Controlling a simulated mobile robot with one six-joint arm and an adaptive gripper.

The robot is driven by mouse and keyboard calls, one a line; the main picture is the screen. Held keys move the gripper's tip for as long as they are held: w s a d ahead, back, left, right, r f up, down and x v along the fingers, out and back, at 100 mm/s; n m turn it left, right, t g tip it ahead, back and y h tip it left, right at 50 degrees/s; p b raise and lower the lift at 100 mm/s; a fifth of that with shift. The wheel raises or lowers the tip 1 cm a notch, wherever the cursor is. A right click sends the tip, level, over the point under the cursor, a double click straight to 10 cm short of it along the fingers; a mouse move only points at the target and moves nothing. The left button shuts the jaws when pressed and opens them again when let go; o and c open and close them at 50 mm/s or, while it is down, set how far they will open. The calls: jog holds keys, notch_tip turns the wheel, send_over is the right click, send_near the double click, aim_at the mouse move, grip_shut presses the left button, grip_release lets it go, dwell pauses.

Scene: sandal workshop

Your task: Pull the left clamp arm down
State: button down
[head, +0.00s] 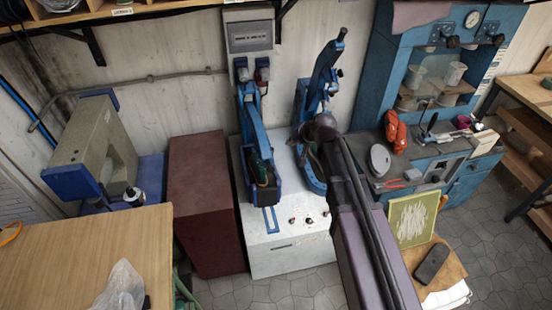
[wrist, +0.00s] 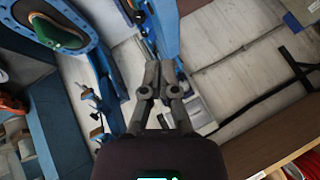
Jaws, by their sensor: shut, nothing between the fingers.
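The white clamp machine (head: 285,255) carries two blue clamp arms. The left clamp arm (head: 256,128) slopes from the rear post toward a blue pad holder with a dark green piece in it. The right clamp arm (head: 325,68) stands up high, with a blue ring below it. My gripper (wrist: 160,70) is shut and empty in the wrist view. In the head view my own arm hides its fingertips. A blue bar (wrist: 165,30) lies near the fingertips in the wrist view; I cannot tell which clamp arm it is or whether they touch.
A dark red cabinet (head: 205,200) stands left of the machine, and a blue workstation (head: 370,80) stands on the right. A wooden table (head: 70,255) fills the lower left. A wooden shelf (wrist: 270,140) is close at the lower right of the wrist view.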

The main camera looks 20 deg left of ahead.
jog(key=shift+s, duration=0.1)
jog(key=b, duration=0.8)
send_over(270, 160)
jog(key=d, duration=0.3)
notch_tip(270, 160, down, 8)
jog(key=shift+s+a+f+b, duration=0.15)
jog(key=shift+s+f+b, duration=0.05)
jog(key=shift+f+b, duration=0.35)
jog(key=shift+s+a+f+b, duration=0.15)
jog(key=shift+a+f+b, duration=0.05)
jog(key=shift+f+b, duration=0.3)
jog(key=shift+s+a+f+b, duration=0.15)
jog(key=shift+s+f+b, duration=0.05)
jog(key=shift+f+b, duration=0.35)
